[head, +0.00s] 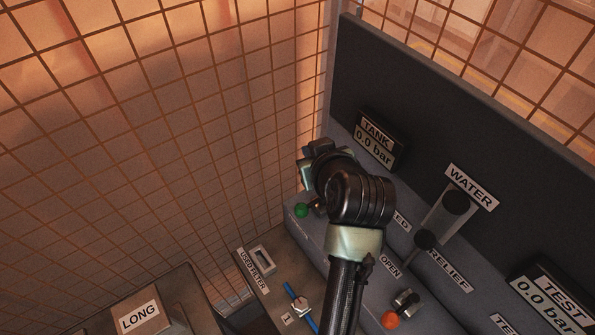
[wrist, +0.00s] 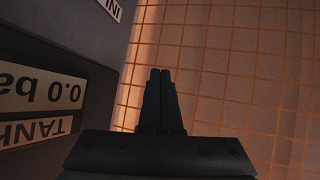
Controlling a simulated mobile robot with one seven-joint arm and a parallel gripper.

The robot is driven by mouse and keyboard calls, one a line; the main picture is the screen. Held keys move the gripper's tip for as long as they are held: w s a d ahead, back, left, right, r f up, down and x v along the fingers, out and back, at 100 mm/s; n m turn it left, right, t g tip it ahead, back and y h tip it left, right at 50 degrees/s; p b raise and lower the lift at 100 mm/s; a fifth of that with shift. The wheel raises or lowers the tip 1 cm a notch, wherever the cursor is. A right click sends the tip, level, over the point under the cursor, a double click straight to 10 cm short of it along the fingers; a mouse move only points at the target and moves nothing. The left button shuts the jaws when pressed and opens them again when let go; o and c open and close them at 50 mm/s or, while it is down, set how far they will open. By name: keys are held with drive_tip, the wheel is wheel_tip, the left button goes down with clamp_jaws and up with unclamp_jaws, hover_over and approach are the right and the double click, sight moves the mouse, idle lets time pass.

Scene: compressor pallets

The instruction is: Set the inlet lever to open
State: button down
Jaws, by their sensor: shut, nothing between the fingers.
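A lever with a green knob (head: 301,210) stands at the left end of the grey console, beside my wrist. A small label by it is too small to read. In the wrist view a cut-off label (wrist: 111,8) begins with "IN", at the top. I cannot tell for certain which lever is the inlet one. An OPEN label (head: 390,266) lies in front of my arm, and a label ending in "ED" is partly hidden behind it. My gripper (wrist: 160,72) is shut and empty, pointing toward the mesh fence. In the head view its fingertips are hard to make out.
A TANK display (head: 374,142) reads 0.0 bar, close to my wrist. A lever with an orange knob (head: 390,319) and the WATER and RELIEF fittings stand right of my arm. A mesh fence (head: 170,130) closes off the left.

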sight(312, 204)
drive_tip(key=s+f+g+y, duration=0.1)
drive_tip(key=s+f+g, duration=0.25)
drive_tip(key=f, duration=0.35)
drive_tip(key=shift+n+t, duration=0.35)
drive_tip(key=shift+n, duration=0.05)
drive_tip(key=x, duration=0.3)
drive_tip(key=p+x, duration=0.1)
drive_tip(key=x, duration=0.5)
drive_tip(key=shift+w+a+p, duration=0.1)
drive_tip(key=shift+a+p, duration=0.25)
drive_tip(key=shift+a, duration=0.1)
drive_tip(key=shift+f+p, duration=0.15)
drive_tip(key=shift+p, duration=0.25)
drive_tip(key=shift+s+d+f+p, duration=0.1)
drive_tip(key=shift+s+d+p, duration=0.2)
drive_tip(key=shift+s, duration=0.25)
drive_tip(key=shift+s+d+f+p, duration=0.15)
drive_tip(key=shift+s+d+p, duration=0.1)
drive_tip(key=shift+s, duration=0.3)
drive_tip(key=shift+s+d+f+p, duration=0.1)
drive_tip(key=shift+s+d+p, duration=0.2)
drive_tip(key=shift+s, duration=0.25)
drive_tip(key=shift+a+f, duration=0.1)
drive_tip(key=shift+s+n, duration=0.1)
drive_tip(key=shift+n, duration=0.2)
